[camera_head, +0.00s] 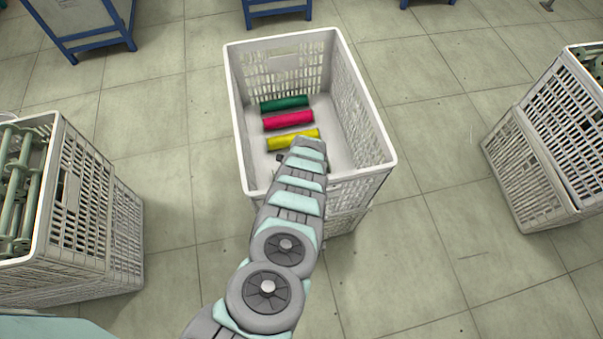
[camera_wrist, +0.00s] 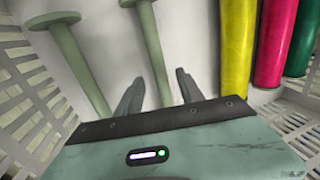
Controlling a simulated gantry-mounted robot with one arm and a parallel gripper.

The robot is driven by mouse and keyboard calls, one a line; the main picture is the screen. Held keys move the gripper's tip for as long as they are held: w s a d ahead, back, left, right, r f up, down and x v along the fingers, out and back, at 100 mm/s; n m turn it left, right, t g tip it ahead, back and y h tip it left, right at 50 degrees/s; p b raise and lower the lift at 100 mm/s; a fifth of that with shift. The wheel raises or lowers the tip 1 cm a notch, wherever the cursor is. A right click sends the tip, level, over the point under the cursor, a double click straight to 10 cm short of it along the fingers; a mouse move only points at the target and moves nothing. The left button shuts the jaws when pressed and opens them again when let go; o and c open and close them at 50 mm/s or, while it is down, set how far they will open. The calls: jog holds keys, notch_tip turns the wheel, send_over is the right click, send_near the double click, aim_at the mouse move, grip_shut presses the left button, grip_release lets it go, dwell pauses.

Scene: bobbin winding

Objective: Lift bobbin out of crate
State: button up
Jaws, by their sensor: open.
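The white crate (camera_head: 376,128) stands at centre in the head view. A green bobbin (camera_head: 284,103), a pink bobbin (camera_head: 288,120) and a yellow bobbin (camera_head: 293,139) lie side by side in it. The wrist view shows the yellow bobbin (camera_wrist: 235,45), pink bobbin (camera_wrist: 274,40) and green bobbin (camera_wrist: 304,40) at right. Contact cannot be told. My arm hides the crate's near part in the head view.
The crate's slatted walls show close on both sides in the wrist view. A crate of pale green bobbins (camera_head: 85,200) stands at left, another crate (camera_head: 545,135) at right. Blue-framed stands (camera_head: 85,40) are at the back. The tiled floor between is clear.

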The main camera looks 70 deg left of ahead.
jog(key=b+x, duration=0.2)
jog(key=x, duration=0.1)
jog(key=shift+r, duration=0.1)
jog(key=shift+c, duration=0.3)
grip_shut()
